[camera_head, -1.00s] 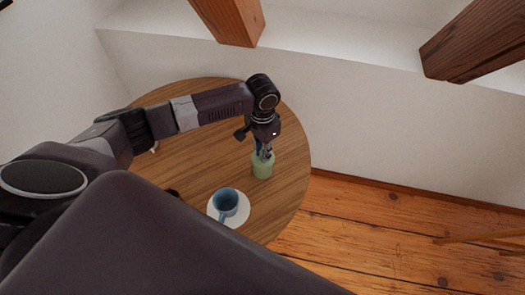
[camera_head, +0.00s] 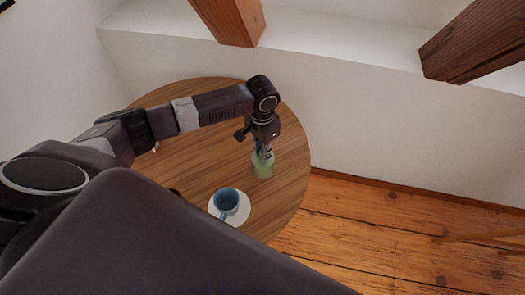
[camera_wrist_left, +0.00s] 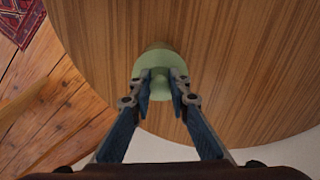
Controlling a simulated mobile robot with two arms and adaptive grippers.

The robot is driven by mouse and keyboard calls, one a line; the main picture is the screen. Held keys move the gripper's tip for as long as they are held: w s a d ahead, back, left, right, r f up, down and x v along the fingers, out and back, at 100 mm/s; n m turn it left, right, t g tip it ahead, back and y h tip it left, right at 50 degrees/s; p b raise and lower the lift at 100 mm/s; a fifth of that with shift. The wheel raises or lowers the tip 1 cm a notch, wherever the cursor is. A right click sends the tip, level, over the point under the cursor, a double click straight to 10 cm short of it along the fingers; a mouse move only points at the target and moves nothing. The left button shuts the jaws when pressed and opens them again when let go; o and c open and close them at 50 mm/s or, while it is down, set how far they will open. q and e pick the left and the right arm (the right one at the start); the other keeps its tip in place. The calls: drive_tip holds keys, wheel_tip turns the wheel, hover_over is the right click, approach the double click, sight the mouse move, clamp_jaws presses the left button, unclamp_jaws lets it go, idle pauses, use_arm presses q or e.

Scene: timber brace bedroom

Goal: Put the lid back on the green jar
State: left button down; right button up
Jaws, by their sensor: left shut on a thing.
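The green jar (camera_head: 263,169) stands on the round wooden table, near its right edge in the head view. My left gripper (camera_head: 264,154) points down right above it. In the left wrist view the two blue-padded fingers of the left gripper (camera_wrist_left: 161,84) are shut on the knob of the green lid (camera_wrist_left: 160,63). The lid lies over the jar's top, and the jar's body is mostly hidden beneath it. I cannot tell whether the lid is fully seated on the rim. My right gripper is not in view.
A blue cup (camera_head: 227,201) stands on a white saucer (camera_head: 241,217) on the table (camera_head: 200,165), close in front of the jar. A small dark thing is partly hidden by my body at the table's left. A white wall and sloping timber beams (camera_head: 233,20) stand behind.

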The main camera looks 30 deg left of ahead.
use_arm(q)
drive_tip(key=shift+f+p, duration=0.15)
drive_tip(key=shift+p, duration=1.05)
idle(1.7)
idle(0.4)
drive_tip(key=c, duration=1.3)
unclamp_jaws()
drive_tip(key=shift+o, duration=0.2)
wheel_tip(320, 180, up, 5)
drive_tip(key=p, duration=0.5)
drive_tip(key=shift+r+p, duration=0.6)
drive_tip(key=shift+r, duration=0.4)
drive_tip(key=shift+c, duration=0.2)
